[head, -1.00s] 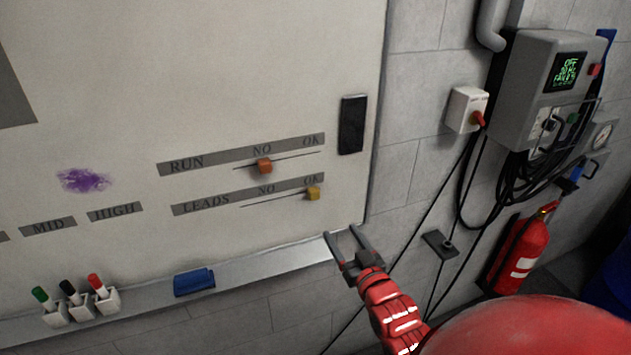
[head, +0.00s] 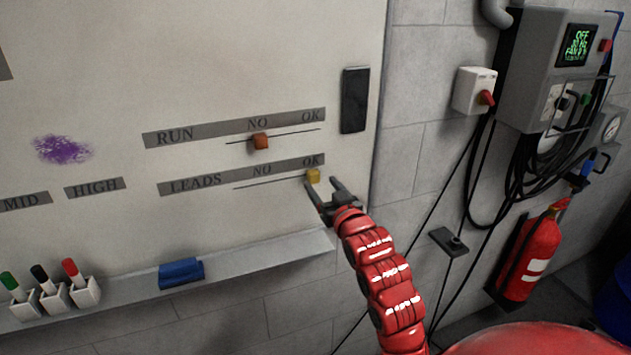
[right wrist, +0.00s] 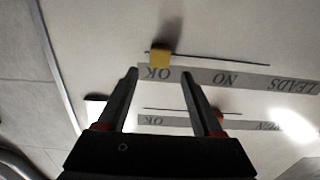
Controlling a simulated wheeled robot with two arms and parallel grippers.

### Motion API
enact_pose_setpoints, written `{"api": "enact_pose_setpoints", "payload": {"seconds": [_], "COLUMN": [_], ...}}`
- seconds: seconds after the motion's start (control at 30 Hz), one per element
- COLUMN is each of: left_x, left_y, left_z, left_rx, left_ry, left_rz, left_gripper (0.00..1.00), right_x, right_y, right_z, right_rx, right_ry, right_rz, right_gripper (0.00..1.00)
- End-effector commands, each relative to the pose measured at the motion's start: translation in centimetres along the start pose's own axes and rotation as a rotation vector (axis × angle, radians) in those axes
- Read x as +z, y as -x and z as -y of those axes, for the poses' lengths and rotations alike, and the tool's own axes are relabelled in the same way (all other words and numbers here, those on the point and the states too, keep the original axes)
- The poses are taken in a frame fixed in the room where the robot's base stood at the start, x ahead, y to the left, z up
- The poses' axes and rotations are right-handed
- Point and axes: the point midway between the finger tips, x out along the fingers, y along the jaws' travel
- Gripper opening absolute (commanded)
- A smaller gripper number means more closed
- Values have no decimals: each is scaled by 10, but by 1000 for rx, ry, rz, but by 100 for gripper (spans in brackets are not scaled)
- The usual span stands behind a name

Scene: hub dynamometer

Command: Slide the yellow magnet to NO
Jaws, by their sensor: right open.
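The yellow magnet (head: 313,176) sits on the whiteboard at the right end of the LEADS line, under OK. The NO label (head: 262,170) is to its left on the same grey strip. My right gripper (head: 321,185) is open, its fingertips just below and beside the magnet in the head view. In the right wrist view, the magnet (right wrist: 160,58) shows upside down beyond the fingertips, between their directions; the jaws (right wrist: 158,75) hold nothing. Whether a finger touches the magnet I cannot tell. My left gripper is not in view.
An orange magnet (head: 260,141) sits on the RUN line above, near NO. A black block (head: 354,100) is at the board's right edge. The tray (head: 250,262) below carries a blue eraser (head: 181,273) and marker cups (head: 52,301). The board left of the magnet is clear.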

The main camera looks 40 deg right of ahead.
Motion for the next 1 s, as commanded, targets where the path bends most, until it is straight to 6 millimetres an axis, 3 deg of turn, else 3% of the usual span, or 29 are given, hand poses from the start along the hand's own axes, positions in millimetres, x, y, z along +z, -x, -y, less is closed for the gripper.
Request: {"api": "enact_pose_setpoints", "payload": {"seconds": [0.1, 0.3, 0.73, 1.0], "left_x": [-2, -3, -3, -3], "left_y": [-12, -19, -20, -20], "left_z": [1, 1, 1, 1], "left_rx": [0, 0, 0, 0], "left_ry": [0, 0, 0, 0], "left_rz": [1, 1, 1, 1], "left_gripper": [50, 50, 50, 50], "right_x": [-3, -2, 1, 1], "right_y": [-21, -44, -52, -52], "right_z": [0, 0, -1, -1], "right_rx": [0, 0, 2, 2], "right_ry": [-1, 0, -1, 0], "right_rz": [4, 1, 2, 2], "right_gripper": [68, 68, 68, 21]}}
